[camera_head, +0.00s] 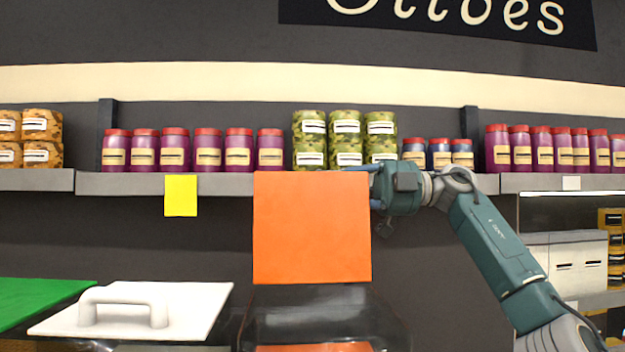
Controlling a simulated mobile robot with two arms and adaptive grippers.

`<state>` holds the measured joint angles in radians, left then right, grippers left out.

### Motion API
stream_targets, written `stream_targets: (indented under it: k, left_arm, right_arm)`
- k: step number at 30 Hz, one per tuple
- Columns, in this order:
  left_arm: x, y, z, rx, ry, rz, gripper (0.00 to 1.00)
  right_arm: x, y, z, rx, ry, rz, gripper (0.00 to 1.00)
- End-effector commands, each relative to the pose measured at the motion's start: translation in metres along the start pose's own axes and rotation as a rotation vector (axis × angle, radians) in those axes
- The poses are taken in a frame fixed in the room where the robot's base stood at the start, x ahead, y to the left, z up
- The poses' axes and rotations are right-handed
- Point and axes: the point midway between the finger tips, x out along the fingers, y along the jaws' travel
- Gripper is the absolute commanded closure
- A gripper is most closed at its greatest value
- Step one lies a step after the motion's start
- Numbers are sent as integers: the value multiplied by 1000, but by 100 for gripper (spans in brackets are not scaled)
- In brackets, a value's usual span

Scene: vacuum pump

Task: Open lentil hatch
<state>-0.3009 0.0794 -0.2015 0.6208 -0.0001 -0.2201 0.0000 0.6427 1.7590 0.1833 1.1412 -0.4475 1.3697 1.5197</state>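A flat orange panel (312,228), which looks like the lentil hatch, stands upright with its broad face toward me. Below it is a dark, glossy container top (325,305), with a strip of orange at the bottom edge of the picture. My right gripper (372,178) is at the panel's upper right edge, its fingers partly hidden behind the panel. I cannot tell whether it touches or grips the panel, or whether its fingers are open or shut. My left gripper is not in view.
Left of the panel lie a white lid (195,305) with a raised handle and a green lid (35,300), both flat. A shelf (220,184) behind carries several jars (174,150). A yellow square tag (180,196) hangs at the shelf's edge. White boxes (565,262) stand at right.

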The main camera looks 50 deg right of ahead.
Motion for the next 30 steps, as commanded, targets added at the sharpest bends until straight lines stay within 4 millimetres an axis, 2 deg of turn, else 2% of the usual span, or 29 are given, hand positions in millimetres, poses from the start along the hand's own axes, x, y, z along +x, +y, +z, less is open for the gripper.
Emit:
stream_targets:
  k: [16,17,19,30]
  left_arm:
    - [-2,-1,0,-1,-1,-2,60]
    - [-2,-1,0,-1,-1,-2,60]
    - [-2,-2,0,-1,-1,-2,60]
    - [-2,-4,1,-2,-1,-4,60]
  right_arm:
    - [1,0,6,28,-3,-4,100]
    - [1,0,6,28,-3,-4,84]
    - [1,0,6,27,-3,-4,70]
    - [-3,1,4,26,-1,0,68]
